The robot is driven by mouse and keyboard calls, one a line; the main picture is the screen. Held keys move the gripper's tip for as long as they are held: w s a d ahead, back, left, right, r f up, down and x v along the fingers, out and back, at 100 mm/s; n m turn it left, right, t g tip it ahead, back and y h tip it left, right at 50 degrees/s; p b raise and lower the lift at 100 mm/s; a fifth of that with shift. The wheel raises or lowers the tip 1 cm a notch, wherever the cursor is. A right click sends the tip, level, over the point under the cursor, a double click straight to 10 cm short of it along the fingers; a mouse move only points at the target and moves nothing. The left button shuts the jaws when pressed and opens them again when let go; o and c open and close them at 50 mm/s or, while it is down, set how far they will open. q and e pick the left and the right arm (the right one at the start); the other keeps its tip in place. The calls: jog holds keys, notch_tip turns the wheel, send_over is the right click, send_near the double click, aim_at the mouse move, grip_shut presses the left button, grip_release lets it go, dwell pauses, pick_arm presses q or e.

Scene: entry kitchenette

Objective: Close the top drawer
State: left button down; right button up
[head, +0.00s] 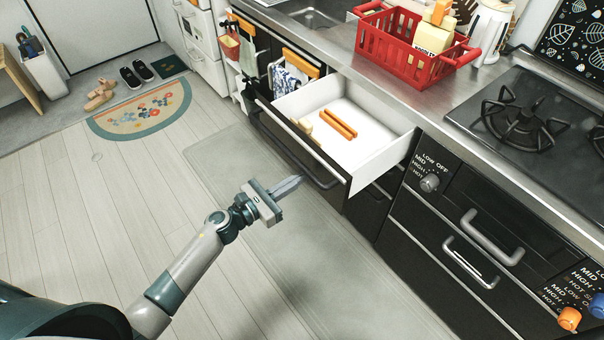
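The top drawer (370,155) is pulled well out from under the counter, left of the stove. It has white inner walls and a dark front with a grey bar handle (322,184). Two long orange items (338,124) and a small tan item (304,124) lie inside. My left gripper (300,181) is in front of the drawer front, at its lower left in the picture. Its fingers lie together, empty, and appear apart from the drawer. My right gripper is out of view.
A red basket (398,57) with packages stands on the counter above the drawer. Towels (290,76) hang left of the drawer. The stove (535,110) and oven handles (490,238) are to the right. The floor (120,225) left of the cabinets is clear.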

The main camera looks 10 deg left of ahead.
pick_arm(q)
jog(key=shift+x, duration=0.8)
jog(key=shift+w, duration=0.1)
